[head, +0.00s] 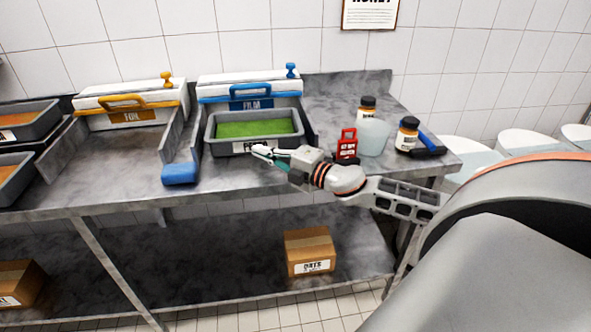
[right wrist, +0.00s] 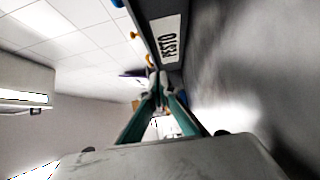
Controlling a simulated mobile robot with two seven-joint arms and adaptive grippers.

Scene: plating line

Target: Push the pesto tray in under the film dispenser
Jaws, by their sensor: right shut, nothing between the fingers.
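The pesto tray (head: 222,147) is a grey tray filled with green, with a white label on its front. It sits on the steel counter in front of the film dispenser (head: 249,92), which is white with a blue bar and a blue knob. In the right wrist view the tray's front wall (right wrist: 150,12) shows with its PESTO label. My right gripper (head: 256,150) is shut and empty at the tray's front, over part of the label; I cannot tell if it touches. Its closed fingertips also show in the right wrist view (right wrist: 156,78). My left gripper is not in view.
A foil dispenser (head: 130,106) with a yellow handle stands to the left, with bare counter before it. A blue block (head: 180,174) lies left of the tray. A red tag (head: 347,144), a cup (head: 373,138) and jars stand right. A box (head: 309,249) sits below.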

